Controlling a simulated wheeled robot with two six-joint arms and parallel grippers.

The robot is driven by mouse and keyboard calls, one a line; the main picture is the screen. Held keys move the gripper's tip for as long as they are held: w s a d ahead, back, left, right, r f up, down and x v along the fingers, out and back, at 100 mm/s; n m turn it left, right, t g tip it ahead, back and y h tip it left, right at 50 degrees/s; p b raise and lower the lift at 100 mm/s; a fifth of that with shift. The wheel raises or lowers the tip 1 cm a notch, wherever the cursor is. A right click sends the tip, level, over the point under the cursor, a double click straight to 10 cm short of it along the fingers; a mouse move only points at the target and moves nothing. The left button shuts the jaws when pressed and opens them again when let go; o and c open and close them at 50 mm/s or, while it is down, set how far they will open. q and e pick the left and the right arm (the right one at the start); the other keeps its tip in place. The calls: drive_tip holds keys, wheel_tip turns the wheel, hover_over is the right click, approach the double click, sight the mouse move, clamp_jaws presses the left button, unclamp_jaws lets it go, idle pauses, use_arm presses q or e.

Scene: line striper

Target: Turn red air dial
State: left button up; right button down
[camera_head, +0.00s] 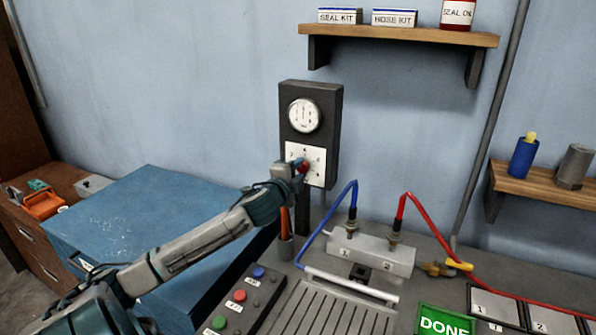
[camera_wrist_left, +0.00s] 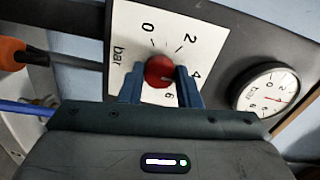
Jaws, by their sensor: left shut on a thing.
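The red air dial (camera_wrist_left: 159,71) sits on a white scale plate (camera_wrist_left: 196,28) marked with numbers and "bar". In the head view the dial (camera_head: 303,167) shows on the lower part of a dark upright panel (camera_head: 334,110), partly hidden by my gripper. My left gripper (camera_head: 296,166) reaches in from the left and is shut on the dial. In the left wrist view its blue fingers (camera_wrist_left: 160,84) stand on both sides of the dial. A round pressure gauge (camera_head: 304,115) is above the dial; it also shows in the wrist view (camera_wrist_left: 268,90). My right gripper is not in view.
A control box (camera_head: 241,310) with coloured buttons and a ribbed tray (camera_head: 330,312) are in front. A metal block (camera_head: 372,252) with blue and red hoses stands right of the panel. A blue cabinet (camera_head: 150,215) is at left. Wall shelves (camera_head: 400,34) hang above right.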

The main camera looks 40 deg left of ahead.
use_arm(q)
drive_tip(key=shift+f, duration=0.1)
drive_tip(key=o, duration=1)
drive_tip(key=shift+s+d+b, duration=0.15)
drive_tip(key=shift+s+b, duration=0.2)
drive_tip(key=shift+s, duration=0.2)
drive_tip(key=shift+p+v, duration=1.5)
drive_tip(key=shift+v, duration=3.35)
